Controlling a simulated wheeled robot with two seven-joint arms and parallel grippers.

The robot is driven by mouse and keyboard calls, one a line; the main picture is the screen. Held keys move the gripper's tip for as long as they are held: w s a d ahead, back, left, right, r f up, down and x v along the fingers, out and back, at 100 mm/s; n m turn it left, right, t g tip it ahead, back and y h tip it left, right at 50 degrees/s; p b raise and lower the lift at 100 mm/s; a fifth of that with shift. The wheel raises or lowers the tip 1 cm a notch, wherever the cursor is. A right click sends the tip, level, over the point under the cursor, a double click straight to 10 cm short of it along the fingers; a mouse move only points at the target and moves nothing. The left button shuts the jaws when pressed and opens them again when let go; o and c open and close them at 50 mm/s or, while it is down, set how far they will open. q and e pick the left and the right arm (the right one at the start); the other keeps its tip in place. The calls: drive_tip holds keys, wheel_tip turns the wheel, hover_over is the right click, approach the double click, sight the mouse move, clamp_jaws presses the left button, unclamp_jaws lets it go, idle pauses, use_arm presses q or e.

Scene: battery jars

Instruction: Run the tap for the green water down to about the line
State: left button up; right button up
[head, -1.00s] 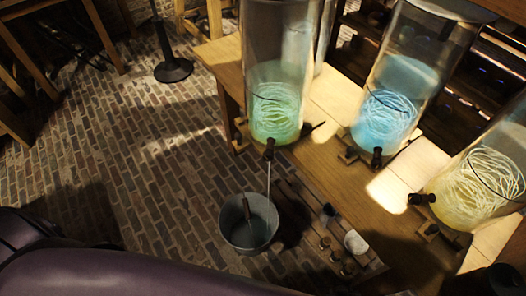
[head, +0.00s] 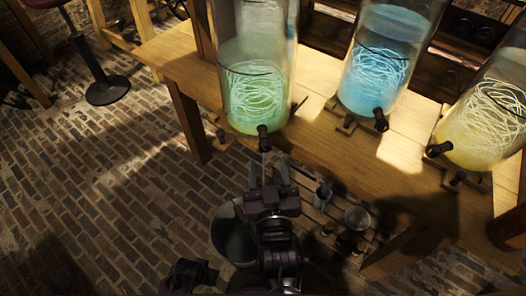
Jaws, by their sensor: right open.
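The tall glass jar of green water (head: 258,85) stands on the wooden table in the head view. Pale strands coil inside it. A dark line (head: 248,70) runs across its front, and the green appears to reach above it. Its dark tap (head: 263,131) is low on the front. A thin pale streak, apparently a stream, runs down from the tap. My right gripper (head: 269,174) is below the tap, open and empty, fingers pointing up. It partly hides the metal bucket (head: 222,240) on the floor. A dark part at the bottom may be my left gripper (head: 188,274); its jaws are unclear.
A jar of blue water (head: 375,75) and one of yellow water (head: 490,120) stand to the right, each with a tap. A low slatted bench (head: 318,205) below holds small cups and a metal mug (head: 357,218). A stool (head: 107,90) stands left. Brick floor is open there.

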sight(266, 150)
drive_tip(key=w, duration=0.5)
drive_tip(key=shift+a, duration=0.3)
use_arm(q)
drive_tip(key=shift+w+d+r, duration=0.1)
drive_tip(key=shift+w+r, duration=0.1)
drive_tip(key=shift+r, duration=0.05)
use_arm(e)
drive_tip(key=shift+c, duration=0.2)
drive_tip(key=c, duration=0.9)
